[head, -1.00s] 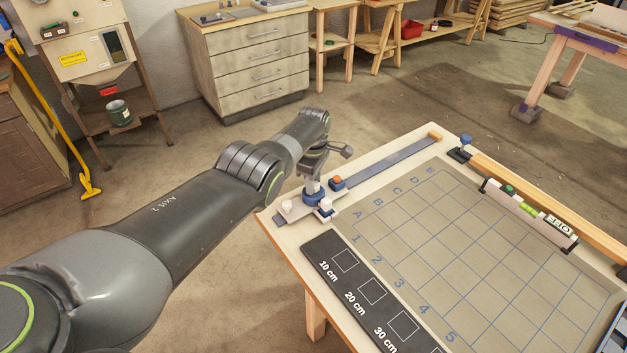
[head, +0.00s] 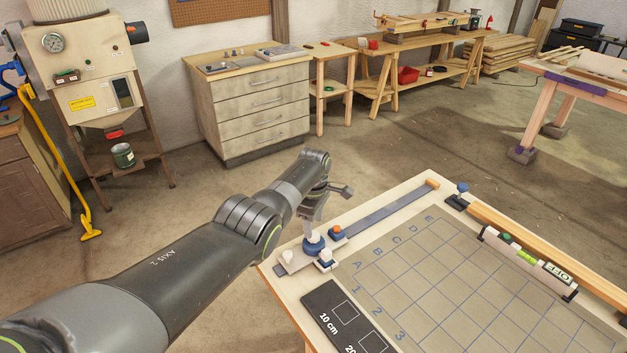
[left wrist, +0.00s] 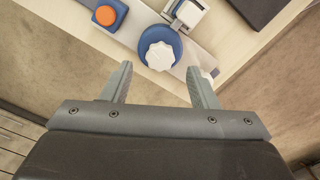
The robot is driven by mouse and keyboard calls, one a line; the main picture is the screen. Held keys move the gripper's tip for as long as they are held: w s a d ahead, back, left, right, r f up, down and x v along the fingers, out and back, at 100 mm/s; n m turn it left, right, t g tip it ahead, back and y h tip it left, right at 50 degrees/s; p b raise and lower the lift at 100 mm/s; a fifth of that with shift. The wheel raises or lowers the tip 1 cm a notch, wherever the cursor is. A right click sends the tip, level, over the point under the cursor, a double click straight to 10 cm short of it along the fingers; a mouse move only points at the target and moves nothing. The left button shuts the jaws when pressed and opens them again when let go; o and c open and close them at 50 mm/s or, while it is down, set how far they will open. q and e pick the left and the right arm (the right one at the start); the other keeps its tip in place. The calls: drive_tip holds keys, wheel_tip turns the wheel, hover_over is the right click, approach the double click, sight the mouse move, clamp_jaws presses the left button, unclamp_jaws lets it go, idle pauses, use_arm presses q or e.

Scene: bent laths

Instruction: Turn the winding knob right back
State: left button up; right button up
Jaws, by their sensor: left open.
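A white lobed knob (left wrist: 159,56) sits on a round blue base (left wrist: 148,36) on a metal strip at the table corner. The knob also shows in the head view (head: 313,238). I take it for the winding knob. My left gripper (left wrist: 160,69) is open, its two fingers apart on either side of the knob's near side in the left wrist view. In the head view the left gripper (head: 311,215) hangs just above the knob, with nothing held. How far the knob is turned cannot be read. My right gripper is not in view.
Beside the knob are an orange button on a blue block (left wrist: 109,14) and a white-topped block (left wrist: 187,14). A long grey strip (head: 390,209) runs along the table edge. A gridded board (head: 450,280), a black size plate (head: 340,318) and a spirit level (head: 527,257) lie on the table.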

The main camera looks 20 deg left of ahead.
use_arm(q)
wheel_tip(320, 180, up, 5)
drive_tip(key=p, duration=0.1)
wheel_tip(320, 180, up, 9)
drive_tip(key=b, duration=0.1)
hover_over(314, 234)
drive_tip(key=shift+f, duration=0.2)
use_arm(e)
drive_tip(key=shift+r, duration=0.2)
use_arm(q)
drive_tip(key=shift+s+a+f, duration=0.1)
